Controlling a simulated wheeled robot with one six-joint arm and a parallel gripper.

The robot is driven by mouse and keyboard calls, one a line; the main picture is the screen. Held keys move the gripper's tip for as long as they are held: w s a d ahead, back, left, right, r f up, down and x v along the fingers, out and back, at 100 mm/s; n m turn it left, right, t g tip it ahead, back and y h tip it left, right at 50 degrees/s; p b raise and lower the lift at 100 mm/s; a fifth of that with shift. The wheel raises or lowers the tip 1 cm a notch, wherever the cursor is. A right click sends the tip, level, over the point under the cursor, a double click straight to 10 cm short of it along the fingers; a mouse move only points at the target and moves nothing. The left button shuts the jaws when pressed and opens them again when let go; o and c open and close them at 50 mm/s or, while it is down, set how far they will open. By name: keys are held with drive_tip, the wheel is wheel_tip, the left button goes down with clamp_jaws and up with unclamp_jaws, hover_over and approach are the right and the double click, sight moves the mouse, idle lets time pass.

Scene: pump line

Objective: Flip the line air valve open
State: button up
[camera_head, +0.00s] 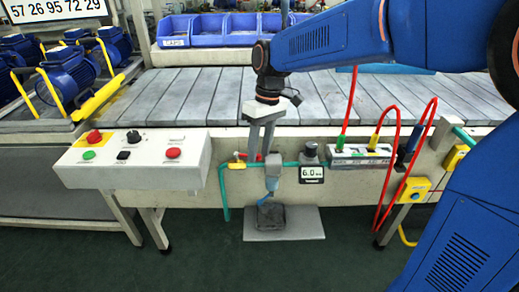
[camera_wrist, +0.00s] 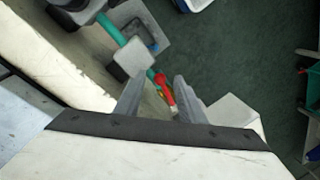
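The line air valve appears to be the small fitting with a red handle on the teal air pipe. In the wrist view its red handle (camera_wrist: 161,84) lies between my fingers, with a small yellow piece beside it. In the head view only a bit of red (camera_head: 259,157) shows behind my fingers. My gripper (camera_head: 261,153) points down in front of the conveyor's edge, at the pipe. In the wrist view my gripper (camera_wrist: 160,80) is open, its two fingers apart on either side of the red handle. I cannot tell whether they touch it.
A yellow tag-like piece (camera_head: 237,161) is on the pipe to the left. A regulator with a 6.0 display (camera_head: 312,174) is to the right, beside a manifold (camera_head: 358,154) with red hoses. A control box (camera_head: 134,158) stands left. A grey plate (camera_head: 305,224) lies below.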

drive_tip(key=shift+f, duration=0.1)
drive_tip(key=shift+c, duration=0.6)
clamp_jaws()
drive_tip(key=shift+w+n, duration=0.75)
drive_tip(key=shift+n, duration=0.45)
drive_tip(key=shift+o, duration=0.6)
unclamp_jaws()
wheel_tip(320, 180, up, 17)
drive_tip(key=w+d, duration=0.2)
drive_tip(key=shift+w, duration=0.4)
